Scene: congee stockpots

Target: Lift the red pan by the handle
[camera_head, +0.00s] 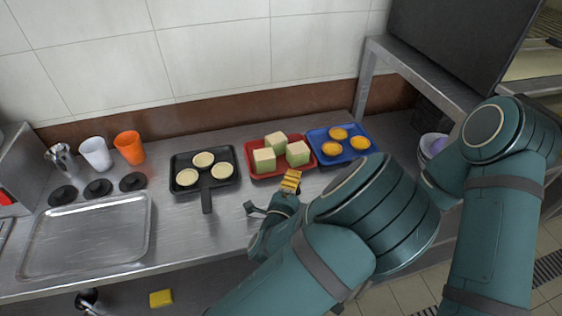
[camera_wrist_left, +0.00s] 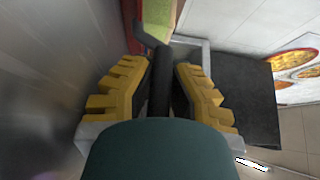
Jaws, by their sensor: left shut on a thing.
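The red pan (camera_head: 262,172) holds three pale green cubes (camera_head: 276,140) and is on or just above the metal counter, between a black pan and a blue pan. My left gripper (camera_head: 290,182), with yellow finger pads, is at the near side of the red pan. In the left wrist view the gripper (camera_wrist_left: 160,90) is shut on the dark handle (camera_wrist_left: 161,75), which lies between the pads. The pan's red edge (camera_wrist_left: 146,40) shows beyond it. In the head view the handle is mostly hidden by my gripper. My right gripper is not in view.
The black pan (camera_head: 207,180) with three pale rounds is close on the left. The blue pan (camera_head: 322,149) with orange rounds is close on the right. A metal tray (camera_head: 86,237), an orange cup (camera_head: 129,147) and a white cup (camera_head: 96,153) stand further left. The tiled wall is behind.

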